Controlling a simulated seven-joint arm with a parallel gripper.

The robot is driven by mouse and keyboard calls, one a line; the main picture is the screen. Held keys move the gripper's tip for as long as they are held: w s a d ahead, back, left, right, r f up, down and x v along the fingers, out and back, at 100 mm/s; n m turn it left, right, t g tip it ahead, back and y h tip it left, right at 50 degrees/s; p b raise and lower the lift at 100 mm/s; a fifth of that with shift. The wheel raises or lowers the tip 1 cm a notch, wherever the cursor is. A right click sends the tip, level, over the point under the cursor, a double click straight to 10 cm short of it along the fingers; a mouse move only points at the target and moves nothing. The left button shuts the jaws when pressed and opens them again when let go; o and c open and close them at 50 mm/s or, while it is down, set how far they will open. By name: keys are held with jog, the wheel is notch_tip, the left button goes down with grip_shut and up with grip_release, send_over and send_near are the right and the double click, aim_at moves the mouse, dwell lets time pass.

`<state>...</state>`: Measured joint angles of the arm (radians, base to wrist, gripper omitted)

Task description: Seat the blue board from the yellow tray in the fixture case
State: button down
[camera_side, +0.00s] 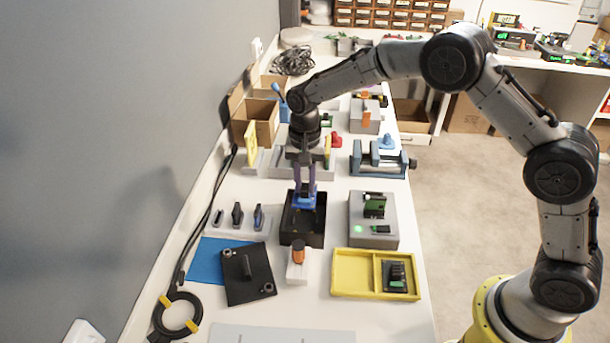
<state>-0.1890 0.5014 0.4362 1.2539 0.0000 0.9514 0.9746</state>
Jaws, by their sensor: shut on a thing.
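My gripper (305,193) points down over the black fixture case (303,240) in the middle of the table. It is shut on the blue board (305,201), which is at the case's opening, toward its far part. I cannot tell whether the board touches the case floor or hangs just above it. The fingers hide part of the board. The yellow tray (340,291) is at the front right, with an empty left compartment and a dark green and black part (396,276) in the right one.
A grey box with a green light (358,230) stands right of the case. A black plate with a handle (246,281) lies partly on a blue mat (208,262). An orange-topped white block (298,265) is in front of the case. A blue vise (379,160) stands behind right.

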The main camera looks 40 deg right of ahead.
aim_at(305, 200)
jog(key=shift+f, duration=1.1)
jog(key=shift+f, duration=1.3)
jog(key=shift+f, duration=0.35)
jog(key=shift+f, duration=1.65)
jog(key=c, duration=0.7)
grip_release()
jog(key=shift+o, duration=0.2)
notch_tip(305, 200, up, 14)
jog(key=shift+f, duration=0.1)
